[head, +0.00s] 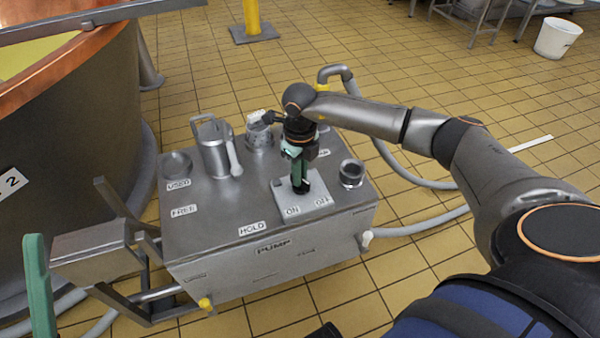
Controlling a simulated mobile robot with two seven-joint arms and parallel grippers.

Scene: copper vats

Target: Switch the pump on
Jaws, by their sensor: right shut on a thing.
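The pump switch has a pale plate (322,201) marked ON at its left and OFF at its right. It sits on the top of a grey metal bench near its front edge, above the label PUMP. My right gripper (301,188) points straight down at this plate and is shut on the switch's handle. The fingers hide the handle, so I cannot tell which way it is turned. A green part that looks like a finger of my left gripper (39,285) shows at the lower left edge, away from the bench top. Its jaws cannot be made out.
The bench (215,240) also carries a metal jug (214,150), a round dish (175,165) and a small metal cup (352,173). Labels read USED, FREE and HOLD. A copper vat (75,120) stands at the left. Grey hoses (410,172) lie on the tiled floor at the right.

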